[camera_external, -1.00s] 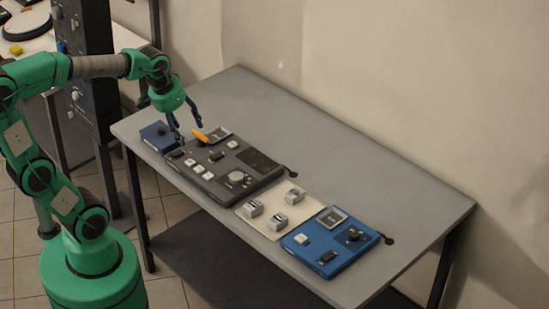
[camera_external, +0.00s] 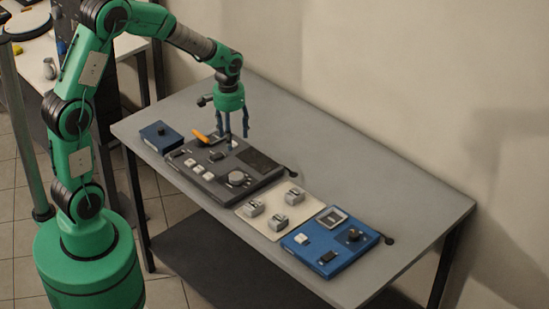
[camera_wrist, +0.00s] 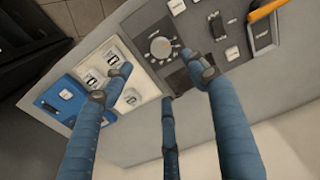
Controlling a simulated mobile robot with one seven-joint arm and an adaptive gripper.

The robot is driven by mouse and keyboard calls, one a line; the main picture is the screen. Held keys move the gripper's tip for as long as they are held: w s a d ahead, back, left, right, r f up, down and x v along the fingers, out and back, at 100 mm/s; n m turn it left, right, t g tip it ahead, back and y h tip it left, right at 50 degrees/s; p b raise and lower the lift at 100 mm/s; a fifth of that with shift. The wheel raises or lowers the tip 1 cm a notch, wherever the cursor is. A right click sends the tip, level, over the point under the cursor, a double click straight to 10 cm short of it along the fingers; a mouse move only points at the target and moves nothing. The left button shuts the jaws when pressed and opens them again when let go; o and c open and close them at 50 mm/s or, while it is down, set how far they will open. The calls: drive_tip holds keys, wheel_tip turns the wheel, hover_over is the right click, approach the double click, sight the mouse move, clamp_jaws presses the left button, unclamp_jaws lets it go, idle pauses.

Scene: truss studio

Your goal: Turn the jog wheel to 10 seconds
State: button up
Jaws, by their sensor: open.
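The jog wheel is most likely the large round grey dial (camera_external: 236,178) on the dark grey control panel (camera_external: 215,190). The dial (camera_wrist: 160,47) also shows in the wrist view, above the fingers, with marks around its rim too small to read. My gripper (camera_external: 236,133) is open and empty, pointing down above the back of the dark panel, behind and apart from the dial. In the wrist view its blue fingers (camera_wrist: 165,90) are spread, and nothing is between them. A dark display (camera_external: 259,160) on the panel is too small to read.
An orange-handled lever (camera_external: 203,137) rises from the panel's back left, near my gripper. A small blue box (camera_external: 160,136) stands left. A cream panel with grey switches (camera_external: 269,210) and a blue panel (camera_external: 330,243) lie right. The table (camera_external: 400,190) behind them is clear.

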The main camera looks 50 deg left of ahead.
sight(237, 175)
drive_tip(key=f, duration=0.1)
drive_tip(key=w+f, duration=0.1)
drive_tip(key=shift+w+f+p, duration=0.2)
drive_tip(key=shift+f+p, duration=0.1)
drive_tip(key=shift+f, duration=0.05)
drive_tip(key=shift+f, duration=0.1)
wheel_tip(237, 175, down, 14)
drive_tip(key=shift+r+b, duration=0.2)
drive_tip(key=shift+b, duration=0.65)
drive_tip(key=c, duration=1.2)
